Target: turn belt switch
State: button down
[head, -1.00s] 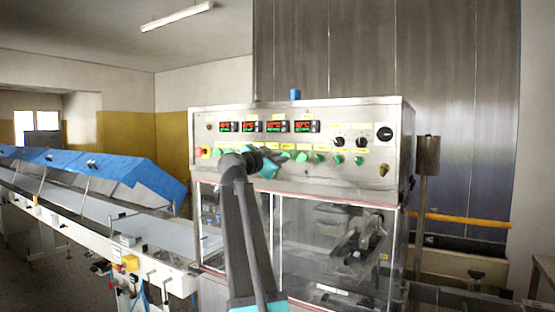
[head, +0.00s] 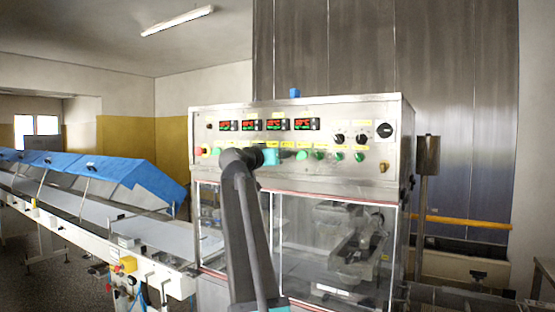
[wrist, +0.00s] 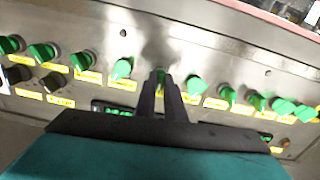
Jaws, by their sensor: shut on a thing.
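The steel control panel (head: 230,165) carries a row of green knobs, and the wrist view shows them close up. My gripper (wrist: 162,78) is shut on a green knob (wrist: 161,75) near the middle of the row. Its two dark fingers lie on either side of the knob and hide most of it. Yellow labels sit beside the knobs, but I cannot read which one is the belt switch. In the head view, my arm's wrist covers the held knob and the fingertips.
Neighbouring green knobs (wrist: 195,86) and (wrist: 122,68) stand close on both sides of my fingers. Red-lit displays (head: 278,124) sit above the row. A clear guarded cabinet lies below the panel. A conveyor with blue covers (head: 140,172) runs off to the left.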

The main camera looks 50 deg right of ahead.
jog(key=n, duration=0.5)
jog(key=shift+s+d+r, duration=0.15)
dwell(0.3)
jog(key=c, duration=1.9)
grip_release()
jog(key=shift+o, duration=0.3)
jog(key=shift+s, duration=0.2)
jog(key=shift+w, duration=0.25)
